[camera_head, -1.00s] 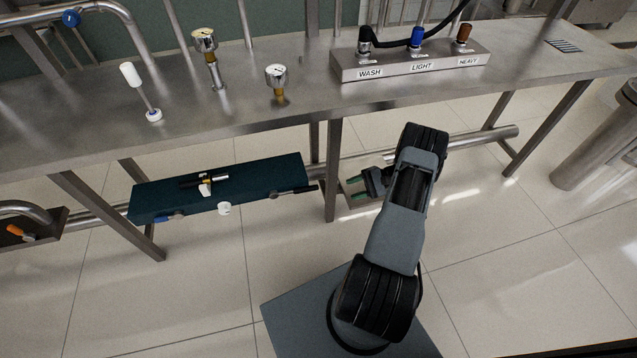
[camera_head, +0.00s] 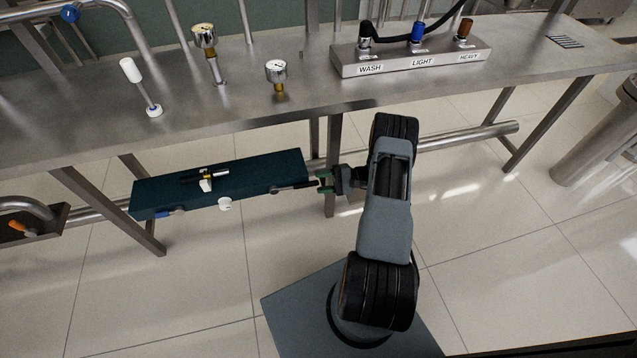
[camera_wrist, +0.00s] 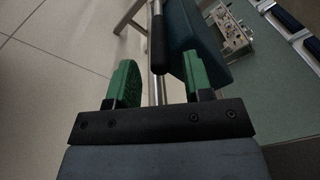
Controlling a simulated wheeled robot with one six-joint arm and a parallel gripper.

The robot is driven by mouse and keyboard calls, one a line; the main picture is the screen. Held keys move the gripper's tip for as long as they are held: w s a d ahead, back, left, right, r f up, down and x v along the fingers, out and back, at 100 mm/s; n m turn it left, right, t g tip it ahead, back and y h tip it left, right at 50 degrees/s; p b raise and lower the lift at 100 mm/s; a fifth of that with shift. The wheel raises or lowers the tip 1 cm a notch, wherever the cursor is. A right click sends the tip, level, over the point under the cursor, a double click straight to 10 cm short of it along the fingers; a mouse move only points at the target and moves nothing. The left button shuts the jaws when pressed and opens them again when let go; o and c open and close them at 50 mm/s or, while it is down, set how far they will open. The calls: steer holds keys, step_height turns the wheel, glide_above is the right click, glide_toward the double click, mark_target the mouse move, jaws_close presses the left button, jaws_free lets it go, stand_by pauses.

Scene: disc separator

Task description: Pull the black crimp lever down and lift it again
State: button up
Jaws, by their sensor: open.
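The black crimp lever (camera_head: 293,187) sticks out to the right along the front of the dark teal box (camera_head: 245,170). My gripper (camera_head: 322,182) is at the lever's right end, with its green fingers apart. In the wrist view, the lever's black grip (camera_wrist: 158,42) lies ahead, roughly in line with the gap between the fingers (camera_wrist: 160,75). The fingers appear clear of the grip. The lever's joint at the box is not clear.
The steel table (camera_head: 270,110) extends above the box and gripper. A table leg (camera_head: 331,150) stands close to my gripper. A horizontal pipe (camera_head: 450,140) runs behind my arm.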

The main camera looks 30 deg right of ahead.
steer(key=shift+w+a, duration=0.2)
steer(key=shift+a, duration=0.45)
jaws_close()
